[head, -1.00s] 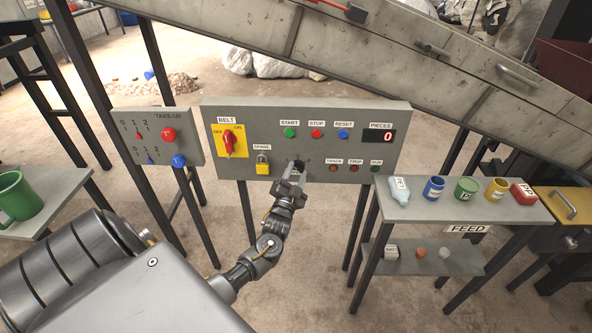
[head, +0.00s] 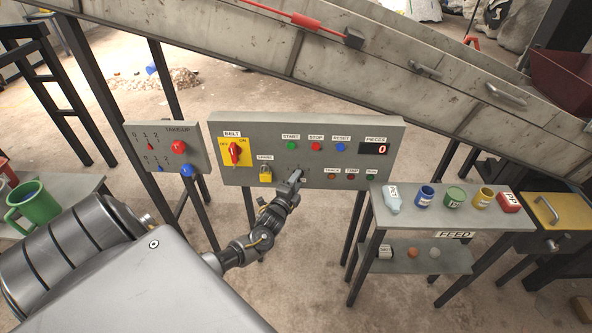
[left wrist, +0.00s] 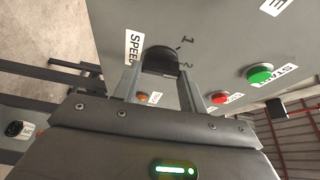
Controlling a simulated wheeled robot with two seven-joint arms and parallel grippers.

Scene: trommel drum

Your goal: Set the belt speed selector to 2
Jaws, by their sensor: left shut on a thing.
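The belt speed selector, a black round knob (left wrist: 162,61), sits on the grey control panel (head: 226,176) beside a SPEED label (left wrist: 133,62). The figures 1 and 2 are printed around it. My left gripper (left wrist: 161,86) has its fingers on either side of the knob and is shut on it. In the head view my left gripper (head: 297,176) reaches the lower middle of the panel and hides most of the knob. I cannot tell clearly which figure the knob points to. My right gripper is not in view.
A red belt switch (head: 235,153) on a yellow plate and a yellow padlock (head: 265,173) are left of my gripper. Green START (head: 292,146), red STOP (head: 316,146) and blue RESET (head: 340,147) buttons are above. A feed shelf (head: 430,217) with containers stands at right.

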